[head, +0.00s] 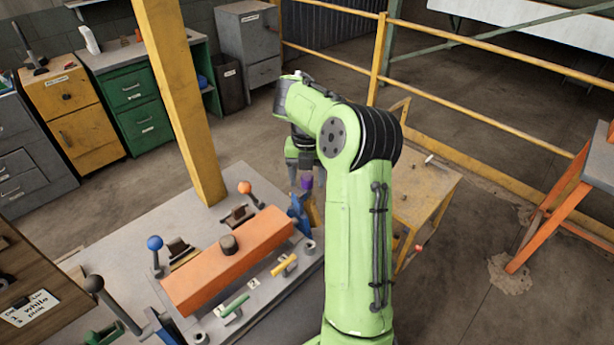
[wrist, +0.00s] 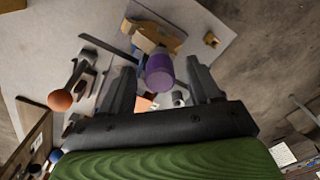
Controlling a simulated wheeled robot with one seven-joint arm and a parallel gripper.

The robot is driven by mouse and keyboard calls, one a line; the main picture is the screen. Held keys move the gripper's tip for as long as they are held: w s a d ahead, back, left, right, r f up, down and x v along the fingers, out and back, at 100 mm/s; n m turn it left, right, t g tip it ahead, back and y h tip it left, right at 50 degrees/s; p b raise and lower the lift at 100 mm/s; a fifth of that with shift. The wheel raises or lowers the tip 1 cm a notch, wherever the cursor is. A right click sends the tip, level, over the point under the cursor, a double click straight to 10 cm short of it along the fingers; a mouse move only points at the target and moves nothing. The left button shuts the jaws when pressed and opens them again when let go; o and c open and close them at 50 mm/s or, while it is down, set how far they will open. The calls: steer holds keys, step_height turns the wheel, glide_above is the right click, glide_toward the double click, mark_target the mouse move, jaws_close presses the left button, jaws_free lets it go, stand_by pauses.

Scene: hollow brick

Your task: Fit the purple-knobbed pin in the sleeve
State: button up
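The purple knob (head: 307,182) of the pin shows just below my gripper (head: 301,158) in the head view, at the far right end of the grey bench. In the wrist view the purple knob (wrist: 160,73) lies between the two fingers of my gripper (wrist: 163,85), with a gap visible on each side. The gripper looks open. A yellow-tan block (wrist: 153,36) shows beside the knob. The pin's shaft is hidden, and I cannot tell which part is the sleeve. My arm covers part of that end of the bench in the head view.
A long orange block (head: 215,268) with a dark knob lies on the grey bench (head: 232,190). Levers with an orange ball (head: 244,187) and a blue ball (head: 154,243) stand near it. A yellow post (head: 180,100) rises behind. A wooden table (head: 428,190) stands right.

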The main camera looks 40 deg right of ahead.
step_height(320, 180, up, 16)
steer(key=p, duration=0.7)
steer(key=shift+f, duration=0.15)
steer(key=s+a+r+n+t+h+b, duration=0.15)
steer(key=s+a+n, duration=0.35)
steer(key=n, duration=0.6)
steer(key=s+a+r+n+h+b, duration=0.1)
steer(key=s+a+r+n+b, duration=0.15)
steer(key=a+n, duration=0.65)
steer(key=s+a+f+n+t+y+b, duration=0.1)
steer(key=s+a+f+n, duration=0.3)
steer(key=n, duration=0.8)
steer(key=s+a+f+n+t+y+b, duration=0.1)
steer(key=s+a+f+n+t, duration=0.2)
steer(key=n, duration=1)
steer(key=s+a+f, duration=0.2)
steer(key=s+a, duration=0.3)
steer(key=shift+s+b, duration=0.25)
steer(key=shift+b, duration=0.05)
